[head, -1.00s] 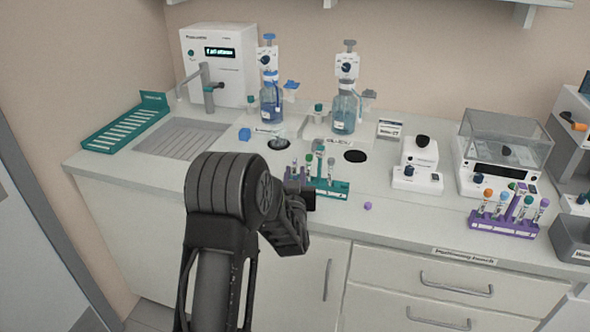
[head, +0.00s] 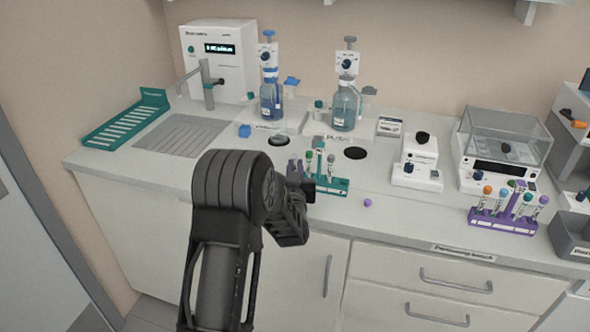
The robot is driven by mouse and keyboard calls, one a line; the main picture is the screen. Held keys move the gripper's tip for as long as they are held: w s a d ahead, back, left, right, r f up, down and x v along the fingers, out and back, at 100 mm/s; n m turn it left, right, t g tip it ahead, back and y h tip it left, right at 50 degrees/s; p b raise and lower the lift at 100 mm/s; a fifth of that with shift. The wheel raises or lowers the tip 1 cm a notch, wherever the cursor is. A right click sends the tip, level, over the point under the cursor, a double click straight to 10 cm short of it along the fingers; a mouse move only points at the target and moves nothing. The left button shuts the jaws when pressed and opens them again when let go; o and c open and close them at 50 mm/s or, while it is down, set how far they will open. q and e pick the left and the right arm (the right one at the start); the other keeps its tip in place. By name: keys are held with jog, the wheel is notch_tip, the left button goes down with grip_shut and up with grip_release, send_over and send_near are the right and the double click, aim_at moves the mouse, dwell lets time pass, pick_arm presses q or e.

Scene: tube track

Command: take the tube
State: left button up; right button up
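A green tube rack (head: 335,185) stands near the counter's front edge and holds several capped tubes (head: 331,166). My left gripper (head: 308,187) is at the rack's left end, in front of some of its tubes. My arm hides the fingers mostly, so I cannot see whether they are open or touch a tube. A purple rack (head: 502,223) at the right holds several tubes with orange, teal, purple and blue caps. My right gripper is not in view.
Two dispenser bottles (head: 344,108) stand behind the green rack. A small purple cap-like piece (head: 367,203) lies on the counter. A balance (head: 499,150) and a small white device (head: 417,165) stand to the right. A drain area (head: 183,135) lies at the left.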

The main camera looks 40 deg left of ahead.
pick_arm(q)
grip_shut()
notch_tip(320, 180, up, 10)
jog(key=shift+b, duration=0.45)
dwell(0.5)
